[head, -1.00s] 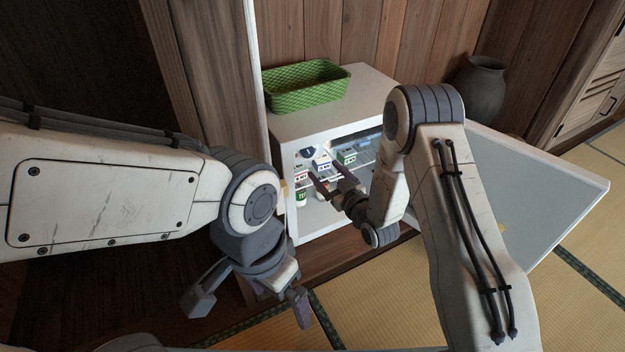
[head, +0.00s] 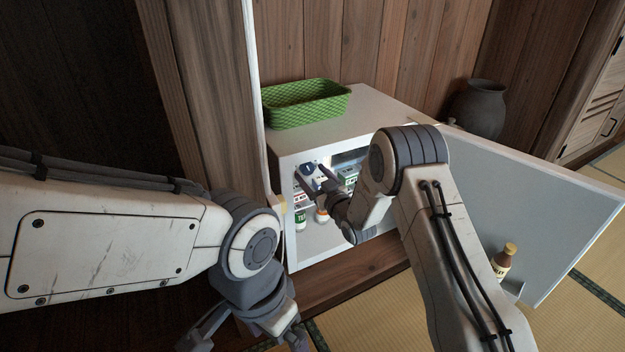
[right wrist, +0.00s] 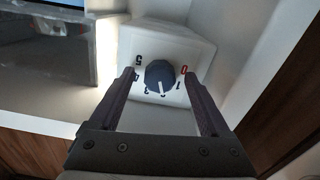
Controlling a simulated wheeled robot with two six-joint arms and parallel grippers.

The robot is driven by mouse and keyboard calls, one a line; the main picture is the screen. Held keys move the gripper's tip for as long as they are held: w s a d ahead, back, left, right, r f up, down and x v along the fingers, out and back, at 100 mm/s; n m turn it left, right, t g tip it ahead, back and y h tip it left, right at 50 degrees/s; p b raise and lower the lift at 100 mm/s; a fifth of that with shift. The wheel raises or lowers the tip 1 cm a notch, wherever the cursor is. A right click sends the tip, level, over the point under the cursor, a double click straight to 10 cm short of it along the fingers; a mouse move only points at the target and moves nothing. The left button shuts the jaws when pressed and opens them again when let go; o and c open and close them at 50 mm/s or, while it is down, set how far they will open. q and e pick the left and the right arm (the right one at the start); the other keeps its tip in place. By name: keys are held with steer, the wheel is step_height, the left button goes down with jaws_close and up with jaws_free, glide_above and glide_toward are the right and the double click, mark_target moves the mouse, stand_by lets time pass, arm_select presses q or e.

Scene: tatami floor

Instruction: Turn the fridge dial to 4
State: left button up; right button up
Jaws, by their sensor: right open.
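The fridge dial (head: 308,169) is a dark blue knob on a white housing inside the open fridge. It shows closer in the right wrist view (right wrist: 160,74), ringed by numerals, with a red 0 on the right and 5 at upper left. Its white pointer line points down, toward the 2 and 3; the exact setting is hard to tell. My right gripper (right wrist: 162,90) is open, one finger on each side of the dial, with gaps showing. In the head view the right gripper (head: 313,179) is at the fridge opening. My left gripper (head: 246,338) is open and empty at lower left.
The white fridge (head: 375,110) carries a green basket (head: 306,103) on top. Cartons and bottles stand inside below the dial. The open door (head: 545,200) extends right, with a brown bottle (head: 503,262) on its shelf. A wooden post (head: 200,90) is left of the fridge. A dark vase (head: 478,108) stands behind.

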steer(key=shift+c, duration=0.3)
jaws_close()
steer(key=m+p, duration=0.1)
steer(key=m, duration=0.1)
steer(key=m+p, duration=0.2)
steer(key=shift+a+r, duration=0.15)
steer(key=shift+r, duration=0.05)
steer(key=m+p, duration=0.3)
steer(key=m, duration=0.1)
steer(key=shift+s+m, duration=0.1)
steer(key=shift+m, duration=0.3)
steer(key=m+p, duration=0.2)
steer(key=m, duration=0.2)
steer(key=shift+a+m, duration=0.15)
steer(key=shift+m, duration=0.15)
steer(key=m+p, duration=0.2)
steer(key=m, duration=0.2)
steer(key=shift+m, duration=0.3)
